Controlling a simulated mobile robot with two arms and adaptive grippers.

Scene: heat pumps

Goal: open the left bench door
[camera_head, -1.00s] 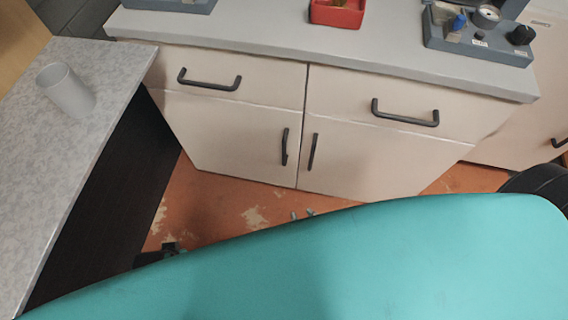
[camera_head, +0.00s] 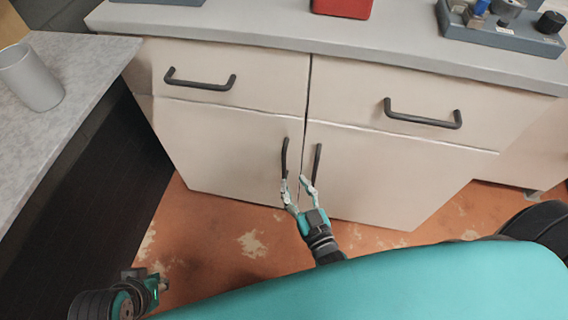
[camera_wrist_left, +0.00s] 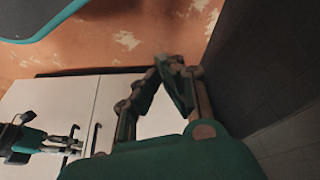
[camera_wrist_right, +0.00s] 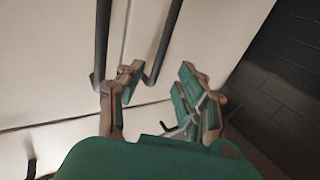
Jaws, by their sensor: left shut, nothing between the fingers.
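The left bench door (camera_head: 225,150) is shut, flush with the right door (camera_head: 380,175). Its dark upright handle (camera_head: 285,157) stands beside the right door's handle (camera_head: 317,160). My right gripper (camera_head: 296,183) is open and empty at the lower end of the left handle. In the right wrist view its fingers (camera_wrist_right: 158,85) are spread, with the left door's handle (camera_wrist_right: 168,38) lying between them in the picture; contact cannot be told. My left gripper (camera_head: 150,287) is low at the left, away from the doors; its fingers (camera_wrist_left: 168,68) are closed and empty in the left wrist view.
Two shut drawers with handles (camera_head: 200,80) (camera_head: 422,114) sit above the doors. A marbled counter (camera_head: 75,85) with a grey cup (camera_head: 32,80) stands at the left over a dark panel. A red bin (camera_head: 342,8) and a grey device (camera_head: 500,27) are on the bench. The orange floor is clear.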

